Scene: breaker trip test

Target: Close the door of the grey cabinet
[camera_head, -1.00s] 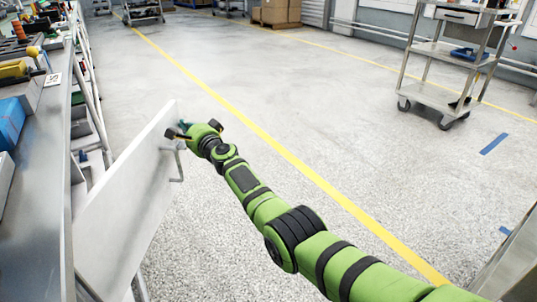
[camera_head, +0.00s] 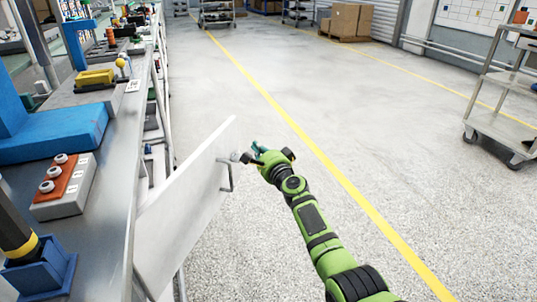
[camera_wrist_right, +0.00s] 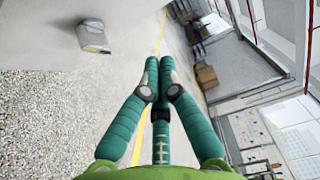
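The cabinet door (camera_head: 190,205) is a pale flat panel standing open, jutting out from under the workbench at the left into the aisle. A bar handle (camera_head: 229,177) is on its right-hand face, near the free edge. The cabinet's inside is hidden behind the door and bench. My right gripper (camera_head: 256,153) is just right of the door's free edge, above the handle; contact cannot be told. In the right wrist view its teal fingers (camera_wrist_right: 159,65) are together with nothing visible between them. My left gripper is in neither view.
The workbench (camera_head: 118,180) runs along the left, carrying a red button box (camera_head: 66,178), a blue stand (camera_head: 55,135) and tools. Open floor (camera_head: 330,110) with a yellow line lies to the right. A metal cart (camera_head: 505,130) stands at the far right.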

